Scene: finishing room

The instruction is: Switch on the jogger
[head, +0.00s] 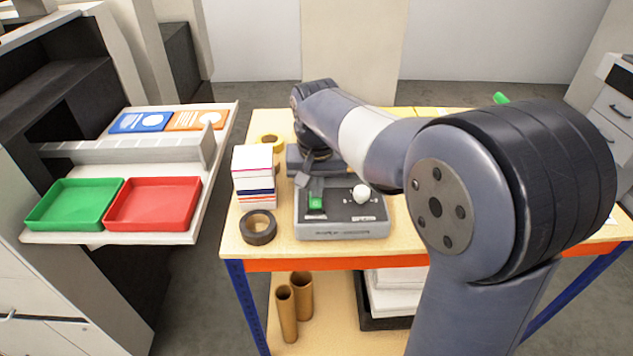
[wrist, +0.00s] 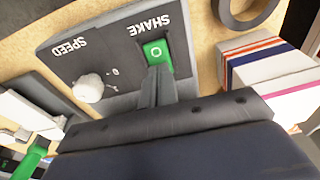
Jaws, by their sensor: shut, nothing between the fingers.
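The jogger (head: 340,228) is a grey box with a sloped panel near the front of the table. In the wrist view its panel (wrist: 120,48) has a white knob (wrist: 88,88) by the word SPEED and a green rocker switch (wrist: 157,52) marked with a circle by the word SHAKE. The switch (head: 316,202) and knob (head: 361,193) also show in the head view. My gripper (wrist: 156,72) is shut and empty, its fingertips right at the near edge of the switch. I cannot tell whether they touch it or which way the rocker is tipped.
A stack of printed paper (head: 254,178) stands left of the jogger. A dark tape roll (head: 259,228) and a yellow tape roll (head: 271,142) lie nearby. Green (head: 74,226) and red (head: 153,224) trays sit on the left shelf. My arm hides much of the table's right side.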

